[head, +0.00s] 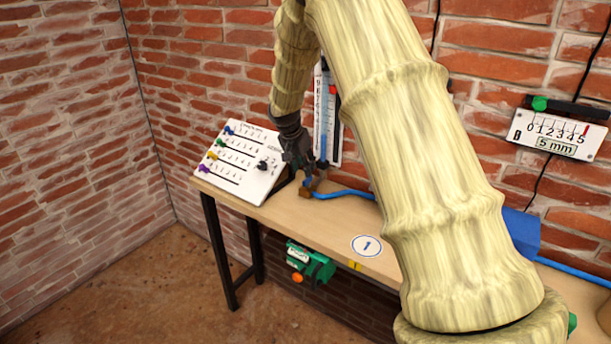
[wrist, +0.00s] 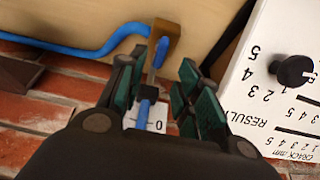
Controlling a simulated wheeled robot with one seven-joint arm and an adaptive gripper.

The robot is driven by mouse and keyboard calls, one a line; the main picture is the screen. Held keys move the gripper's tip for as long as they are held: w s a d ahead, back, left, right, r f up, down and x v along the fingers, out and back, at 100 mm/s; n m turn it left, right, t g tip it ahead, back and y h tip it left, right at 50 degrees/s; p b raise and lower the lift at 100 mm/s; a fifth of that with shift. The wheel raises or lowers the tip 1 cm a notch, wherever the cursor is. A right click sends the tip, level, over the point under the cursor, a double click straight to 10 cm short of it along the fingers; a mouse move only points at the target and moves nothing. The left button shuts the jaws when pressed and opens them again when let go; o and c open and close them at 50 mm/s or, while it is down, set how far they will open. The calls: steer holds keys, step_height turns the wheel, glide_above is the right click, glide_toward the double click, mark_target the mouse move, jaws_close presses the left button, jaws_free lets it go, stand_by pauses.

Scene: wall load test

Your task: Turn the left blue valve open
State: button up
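The left valve shows in the wrist view as a brass-brown block (wrist: 168,36) with a short blue piece (wrist: 161,52) on it. A blue hose (wrist: 75,48) joins it from the left. In the head view the brown valve body (head: 315,184) stands on the bench below the gauge, partly hidden by my gripper (head: 303,172). In the wrist view my gripper (wrist: 158,75) has its green-padded fingers apart, one on each side of the line of the blue piece. I cannot tell whether either finger touches it.
A sloped white result panel (head: 238,160) with coloured knobs stands close left of my gripper. A tall gauge (head: 327,115) is on the brick wall behind. The wooden bench (head: 335,215) carries a blue hose (head: 345,193) and a round "1" label (head: 367,246). A blue box (head: 522,232) stands right.

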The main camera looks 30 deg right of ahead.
mark_target(308, 182)
steer(key=p+x, duration=0.1)
steer(key=x, duration=0.5)
steer(key=shift+r, duration=0.1)
jaws_close()
